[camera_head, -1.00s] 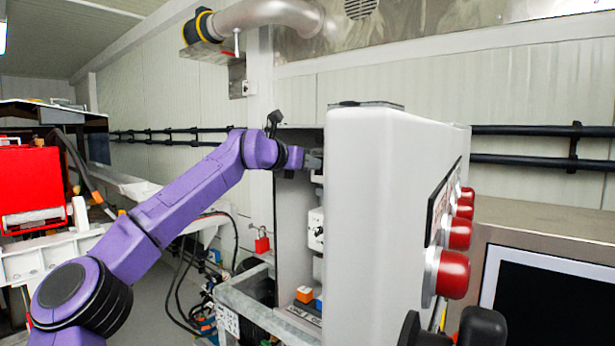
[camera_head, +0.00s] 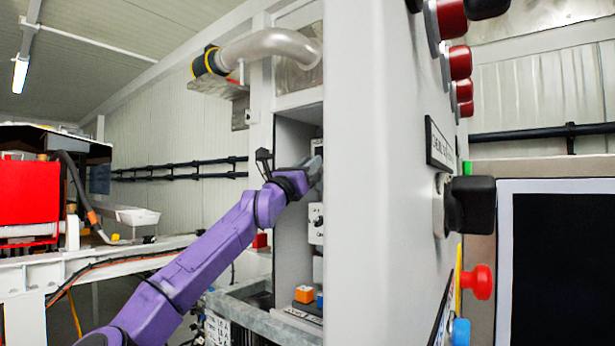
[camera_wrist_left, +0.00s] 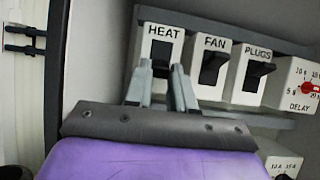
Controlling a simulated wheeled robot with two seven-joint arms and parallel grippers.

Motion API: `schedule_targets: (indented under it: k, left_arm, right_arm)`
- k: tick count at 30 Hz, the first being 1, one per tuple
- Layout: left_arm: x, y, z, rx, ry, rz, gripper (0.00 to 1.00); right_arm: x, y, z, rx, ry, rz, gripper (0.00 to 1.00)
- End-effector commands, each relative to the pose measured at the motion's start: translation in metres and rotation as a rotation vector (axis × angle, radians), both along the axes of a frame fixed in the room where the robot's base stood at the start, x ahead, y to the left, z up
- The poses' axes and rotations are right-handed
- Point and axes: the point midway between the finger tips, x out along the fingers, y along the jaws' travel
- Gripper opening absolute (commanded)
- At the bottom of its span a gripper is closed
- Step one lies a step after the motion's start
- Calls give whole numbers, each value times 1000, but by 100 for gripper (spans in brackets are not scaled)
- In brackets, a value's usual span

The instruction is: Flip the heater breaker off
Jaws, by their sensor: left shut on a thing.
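The heater breaker (camera_wrist_left: 160,50) is a white block labelled HEAT with a black switch, at the left end of a row in the left wrist view. My left gripper (camera_wrist_left: 162,70) has its two grey fingers on either side of the lower part of this switch and is shut on it. In the head view my left gripper (camera_head: 314,170) reaches into the open side of the grey cabinet (camera_head: 375,170). The breaker is mostly hidden there. My right gripper is not in view.
The FAN breaker (camera_wrist_left: 213,68) and PLUGS breaker (camera_wrist_left: 256,76) sit close to the right, then the DELAY dial (camera_wrist_left: 305,88). In the head view, the cabinet's front carries red lamps (camera_head: 460,62), a black knob (camera_head: 470,205) and a red button (camera_head: 480,282).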

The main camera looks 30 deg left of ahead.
Motion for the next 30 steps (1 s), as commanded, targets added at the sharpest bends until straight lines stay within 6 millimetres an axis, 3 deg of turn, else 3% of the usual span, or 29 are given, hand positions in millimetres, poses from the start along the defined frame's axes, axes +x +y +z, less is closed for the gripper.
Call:
schedule_targets:
  k: [6, 20, 21, 22, 30]
  left_arm:
    - [1, 1, -3, -5, -47, 2, 0]
    - [1, 1, 0, -6, -58, 3, 0]
    - [1, 1, 0, -6, -58, 3, 36]
    - [1, 1, 0, -6, -58, 2, 46]
    - [1, 0, -2, -5, -56, 2, 49]
  right_arm:
    - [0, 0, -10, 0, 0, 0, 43]
    - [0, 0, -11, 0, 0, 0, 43]
    - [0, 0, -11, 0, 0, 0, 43]
    - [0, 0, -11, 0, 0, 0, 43]
    - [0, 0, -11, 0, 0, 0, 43]
